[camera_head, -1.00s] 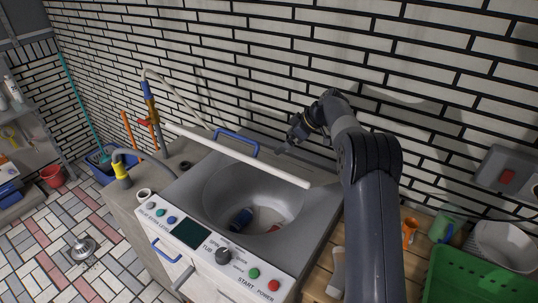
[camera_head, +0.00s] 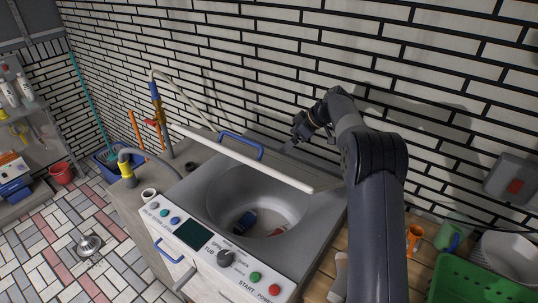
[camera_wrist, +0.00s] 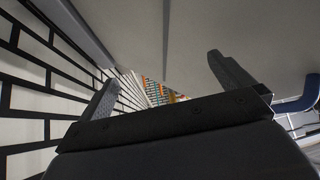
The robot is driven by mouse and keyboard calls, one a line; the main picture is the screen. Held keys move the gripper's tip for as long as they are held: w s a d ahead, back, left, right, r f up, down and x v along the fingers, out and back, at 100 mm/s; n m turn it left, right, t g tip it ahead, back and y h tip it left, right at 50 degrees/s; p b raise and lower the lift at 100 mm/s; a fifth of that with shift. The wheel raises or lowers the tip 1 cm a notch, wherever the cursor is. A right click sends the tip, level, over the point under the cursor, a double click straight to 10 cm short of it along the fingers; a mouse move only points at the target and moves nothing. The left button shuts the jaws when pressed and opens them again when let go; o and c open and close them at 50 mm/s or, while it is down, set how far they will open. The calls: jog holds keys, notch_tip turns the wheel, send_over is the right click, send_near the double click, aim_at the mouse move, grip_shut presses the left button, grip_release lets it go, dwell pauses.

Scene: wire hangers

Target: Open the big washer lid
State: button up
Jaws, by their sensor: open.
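The big washer lid (camera_head: 240,158) shows nearly edge-on as a long pale strip. It is raised, and the round tub (camera_head: 223,196) in front of it is uncovered. A blue handle (camera_head: 241,143) shows behind the strip; a blue handle also shows at the right in the wrist view (camera_wrist: 298,104). My gripper (camera_head: 291,146) is behind the strip's right half, near the wall. In the wrist view my gripper (camera_wrist: 160,78) is open, with nothing visible between the fingers. A broad pale surface fills the top there, close to the fingers; contact cannot be told.
The control panel (camera_head: 192,234) runs along the washer's front. Dark and red items lie in the tub. Hoses and a faucet (camera_head: 157,95) stand left of the washer. A green crate (camera_head: 480,280) and an orange funnel (camera_head: 414,238) are at the right. The brick wall is close behind.

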jog(key=p+v, duration=0.1)
jog(key=v, duration=0.6)
jog(key=shift+s+d+r+p, duration=0.15)
jog(key=shift+d+r+p, duration=0.05)
jog(key=shift+r+p, duration=0.1)
jog(key=shift+f, duration=0.1)
